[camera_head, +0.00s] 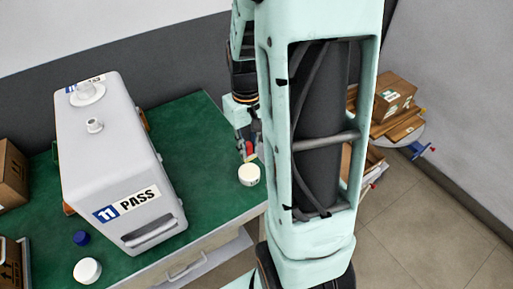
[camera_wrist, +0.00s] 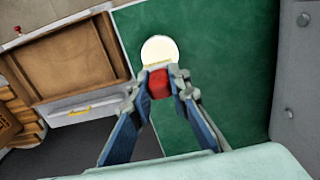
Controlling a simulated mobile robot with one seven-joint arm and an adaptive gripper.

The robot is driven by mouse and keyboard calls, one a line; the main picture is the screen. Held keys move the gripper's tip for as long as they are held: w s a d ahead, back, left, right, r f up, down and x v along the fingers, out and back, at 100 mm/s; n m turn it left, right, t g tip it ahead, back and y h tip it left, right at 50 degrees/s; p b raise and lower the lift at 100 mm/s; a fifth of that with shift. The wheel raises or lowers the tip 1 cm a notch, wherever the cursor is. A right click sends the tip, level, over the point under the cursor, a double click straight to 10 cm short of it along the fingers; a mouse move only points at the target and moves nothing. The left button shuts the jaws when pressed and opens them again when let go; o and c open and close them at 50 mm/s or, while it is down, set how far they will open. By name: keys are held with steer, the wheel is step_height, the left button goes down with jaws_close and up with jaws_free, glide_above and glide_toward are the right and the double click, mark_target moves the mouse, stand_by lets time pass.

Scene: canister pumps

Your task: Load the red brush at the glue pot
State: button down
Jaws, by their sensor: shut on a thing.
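My gripper (camera_head: 247,148) is shut on the red brush (camera_wrist: 158,84), whose red body sits between the two fingers in the wrist view. A small patch of its red (camera_head: 250,157) shows in the head view just above a round white pot (camera_head: 249,176) on the green bench top. The wrist view shows the same pale round pot (camera_wrist: 160,48) just beyond the brush, with a pale yellowish strip at its near edge. I cannot tell whether the brush tip touches or enters the pot. My gripper (camera_wrist: 159,78) hides part of the brush.
A tall grey canister machine (camera_head: 115,160) marked "11 PASS" stands left on the green bench (camera_head: 212,205). A second white pot (camera_head: 87,270) and a blue-topped item (camera_head: 82,238) stand at front left. Cardboard boxes (camera_head: 385,92) lie at the right. Bench beside the near pot is clear.

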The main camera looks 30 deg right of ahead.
steer(key=shift+f+b, duration=2.25)
steer(key=shift+f, duration=0.75)
steer(key=shift+f+b, duration=0.4)
steer(key=shift+f, duration=0.15)
steer(key=shift+r+p, duration=2.75)
steer(key=shift+r, duration=0.8)
